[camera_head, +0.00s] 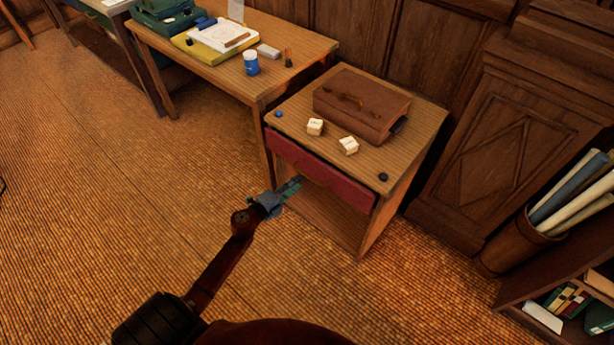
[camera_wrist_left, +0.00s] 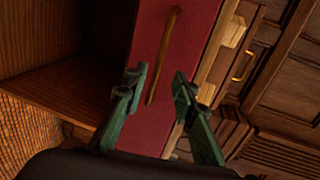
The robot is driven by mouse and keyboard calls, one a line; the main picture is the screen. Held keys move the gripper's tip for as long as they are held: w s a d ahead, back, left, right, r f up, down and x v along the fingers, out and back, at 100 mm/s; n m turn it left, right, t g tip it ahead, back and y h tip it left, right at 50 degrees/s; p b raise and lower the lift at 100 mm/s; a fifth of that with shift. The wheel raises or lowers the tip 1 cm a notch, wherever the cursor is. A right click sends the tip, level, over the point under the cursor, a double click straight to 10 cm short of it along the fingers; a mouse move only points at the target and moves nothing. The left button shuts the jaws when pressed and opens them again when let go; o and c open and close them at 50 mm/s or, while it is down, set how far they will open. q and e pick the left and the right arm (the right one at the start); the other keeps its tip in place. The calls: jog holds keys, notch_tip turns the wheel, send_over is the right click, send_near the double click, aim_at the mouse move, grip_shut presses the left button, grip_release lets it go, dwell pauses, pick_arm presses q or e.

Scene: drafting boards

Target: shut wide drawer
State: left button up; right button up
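The wide drawer has a dark red front (camera_head: 318,169) under the top of a small wooden side table. The front sits close to the tabletop edge; I cannot tell exactly how far out it stands. In the left wrist view the red front (camera_wrist_left: 150,125) fills the middle, with a slim brass handle (camera_wrist_left: 164,55) on it. My left gripper (camera_head: 292,186) is just in front of the drawer, left of its middle. Its green fingers (camera_wrist_left: 158,85) are apart, with the handle's end between them in the picture; contact cannot be told. My right gripper is not in view.
On the table (camera_head: 413,125) lie a brown leather case (camera_head: 362,104), two cream blocks (camera_head: 315,127) and small dark knobs. A longer desk (camera_head: 310,46) with books and a blue cup (camera_head: 251,64) stands at left. Rolled papers in a bin (camera_head: 515,245) stand right. Floor at left is clear.

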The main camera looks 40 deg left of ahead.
aim_at(307, 176)
pick_arm(q)
jog(key=shift+b+x, duration=1.05)
jog(key=shift+x, duration=2.65)
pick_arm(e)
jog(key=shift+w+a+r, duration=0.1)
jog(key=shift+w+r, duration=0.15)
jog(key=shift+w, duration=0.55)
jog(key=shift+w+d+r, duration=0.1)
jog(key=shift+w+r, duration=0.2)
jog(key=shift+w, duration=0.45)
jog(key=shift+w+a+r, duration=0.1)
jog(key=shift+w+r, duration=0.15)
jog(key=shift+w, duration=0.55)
pick_arm(q)
jog(key=shift+c, duration=0.4)
grip_shut()
jog(key=shift+f, duration=0.1)
